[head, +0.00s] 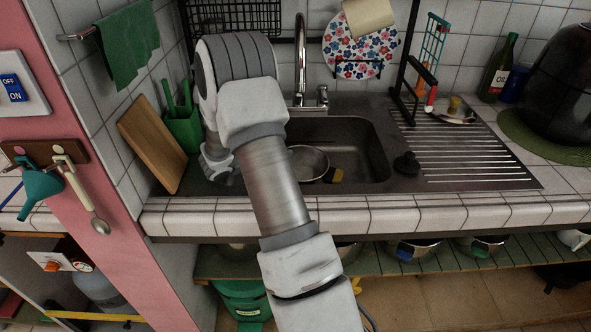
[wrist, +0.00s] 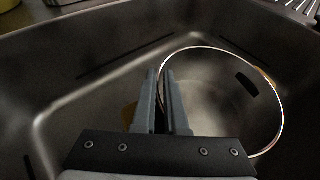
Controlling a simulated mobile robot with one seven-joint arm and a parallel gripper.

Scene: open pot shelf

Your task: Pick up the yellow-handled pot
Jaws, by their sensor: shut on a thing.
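The yellow-handled pot (head: 309,163) is a round metal pot inside the sink basin, partly behind my forearm in the head view. Its yellow handle (head: 336,175) shows at its lower right. In the wrist view the pot (wrist: 215,100) lies open side up, its bright rim reaching the fingers. My gripper (wrist: 165,102) is shut on the pot at its near-left rim, with a narrow gap between the fingers. A bit of yellow (wrist: 130,115) shows just left of the left finger. The fingertips are hidden by my arm in the head view.
The sink's steel walls (wrist: 75,70) are close around the pot. The faucet (head: 300,60) rises behind the basin. A cutting board (head: 152,143) and green container (head: 184,130) stand left; a ribbed drainboard (head: 470,155) is right. Other pots (head: 413,247) sit on the shelf below.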

